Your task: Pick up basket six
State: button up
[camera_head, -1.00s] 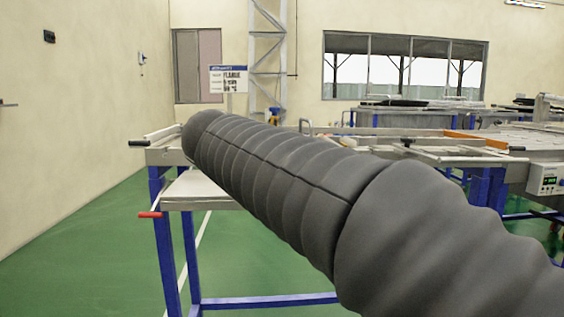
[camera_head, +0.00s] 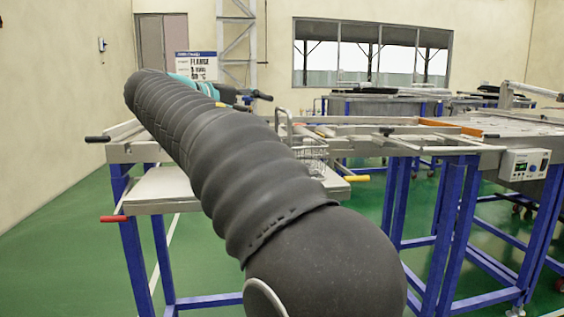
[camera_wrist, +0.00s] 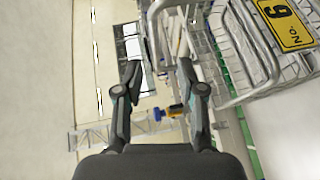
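A wire basket (camera_wrist: 245,45) with a yellow tag (camera_wrist: 287,20) fills the upper right of the wrist view. In the head view a wire basket (camera_head: 312,152) with a tall handle (camera_head: 284,122) stands on the table, partly behind my arm. My gripper (camera_wrist: 160,68) is open in the wrist view, its two dark fingers apart with nothing held between them. It is left of the basket there.
The metal table (camera_head: 160,190) has a black handle and a red handle (camera_head: 113,219) at its left. A longer bench with a control box (camera_head: 525,164) extends right. A sign (camera_head: 197,66) stands behind. The green floor (camera_head: 70,270) is clear at the left.

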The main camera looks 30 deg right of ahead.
aim_at(281, 110)
jog(key=shift+r+x, duration=0.15)
jog(key=shift+x, duration=1.5)
jog(key=shift+r+x, duration=0.1)
jog(key=shift+x, duration=1.5)
jog(key=shift+s+d, duration=0.1)
jog(key=shift+s, duration=0.1)
grip_shut()
